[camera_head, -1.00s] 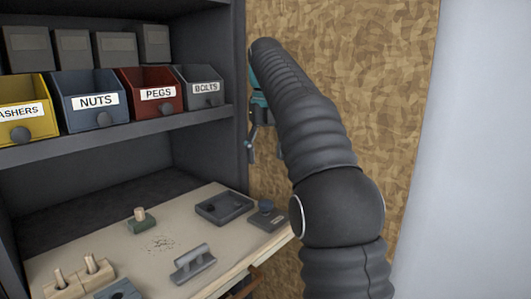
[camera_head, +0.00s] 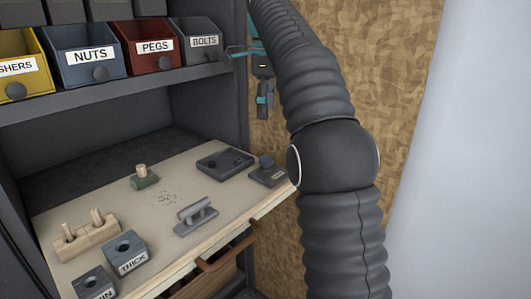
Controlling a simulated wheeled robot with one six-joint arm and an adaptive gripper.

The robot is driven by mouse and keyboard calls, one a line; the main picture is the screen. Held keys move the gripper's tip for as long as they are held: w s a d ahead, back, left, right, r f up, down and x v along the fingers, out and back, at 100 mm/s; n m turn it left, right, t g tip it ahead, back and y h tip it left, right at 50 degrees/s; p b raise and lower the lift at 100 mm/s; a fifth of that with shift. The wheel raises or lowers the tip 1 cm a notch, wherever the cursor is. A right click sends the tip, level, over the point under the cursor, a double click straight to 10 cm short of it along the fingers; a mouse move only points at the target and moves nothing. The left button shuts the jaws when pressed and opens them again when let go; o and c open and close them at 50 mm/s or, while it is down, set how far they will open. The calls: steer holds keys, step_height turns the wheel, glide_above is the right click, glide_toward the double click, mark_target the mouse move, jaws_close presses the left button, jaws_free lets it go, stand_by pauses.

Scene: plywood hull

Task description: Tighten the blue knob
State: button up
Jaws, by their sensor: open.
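The blue knob (camera_head: 266,161) is a small dark-blue cap. It sits on a labelled dark grey block (camera_head: 268,178) at the right end of the pale worktop. The label is too small to read. My gripper (camera_head: 263,112) hangs above and behind the worktop's right end, in front of the mottled brown panel, pointing down. It is open, appears empty, and is apart from the knob. Its fingers are small and seen nearly edge-on. My arm hides part of the panel on the right.
The worktop (camera_head: 110,206) also holds a dark tray (camera_head: 224,163), a grey handle piece (camera_head: 195,216), a green block with a peg (camera_head: 143,178), a wooden peg block (camera_head: 86,238) and a THICK block (camera_head: 125,252). Labelled bins, including BOLTS (camera_head: 205,41), fill the shelf above.

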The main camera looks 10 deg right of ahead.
mark_target(266, 158)
steer(key=f+n, duration=0.4)
steer(key=n, duration=0.7)
steer(key=f+n+b, duration=0.1)
steer(key=f+n, duration=0.3)
steer(key=n, duration=0.8)
steer(key=f+n+b, duration=0.1)
steer(key=f+n, duration=0.3)
steer(key=n, duration=0.7)
steer(key=shift+s+f+n, duration=0.3)
steer(key=shift+f, duration=0.1)
